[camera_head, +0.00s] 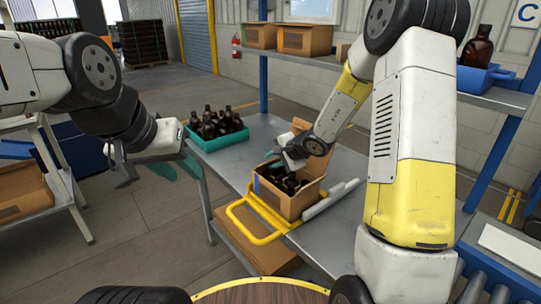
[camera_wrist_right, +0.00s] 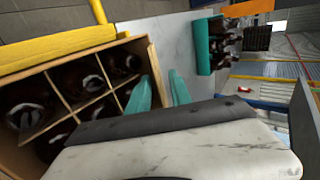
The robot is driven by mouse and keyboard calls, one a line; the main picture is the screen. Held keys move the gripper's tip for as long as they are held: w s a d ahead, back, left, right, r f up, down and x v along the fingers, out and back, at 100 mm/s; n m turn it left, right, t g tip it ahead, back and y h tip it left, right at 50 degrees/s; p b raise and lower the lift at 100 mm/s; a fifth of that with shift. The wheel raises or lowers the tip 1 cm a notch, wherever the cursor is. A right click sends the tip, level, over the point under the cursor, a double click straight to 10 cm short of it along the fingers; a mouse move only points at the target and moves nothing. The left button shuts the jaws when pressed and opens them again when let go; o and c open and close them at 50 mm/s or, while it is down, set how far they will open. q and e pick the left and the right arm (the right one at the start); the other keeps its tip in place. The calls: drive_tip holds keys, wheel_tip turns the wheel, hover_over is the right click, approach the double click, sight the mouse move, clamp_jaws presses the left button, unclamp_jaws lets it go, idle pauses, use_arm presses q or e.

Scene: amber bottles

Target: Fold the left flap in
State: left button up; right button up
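An open cardboard box (camera_head: 291,207) stands on the grey table (camera_head: 232,162), with dark amber bottles (camera_head: 287,184) inside. The right wrist view shows its dividers and several bottles (camera_wrist_right: 85,85). A brown cardboard panel (camera_head: 301,125) stands up behind the box, partly hidden by my right arm. I cannot clearly make out the left flap. My right gripper (camera_wrist_right: 160,92) is at the box's far edge, its teal fingers apart on either side of the box wall (camera_wrist_right: 154,62); firm contact is not visible. My left gripper (camera_head: 155,172) is open and empty, left of the table.
A yellow frame (camera_head: 246,226) surrounds the box's near left side. A teal crate (camera_head: 217,139) of bottles stands at the table's far left. A shelf (camera_head: 300,58) with cardboard boxes runs behind. Bare table lies between crate and box.

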clamp_jaws()
idle(1.2)
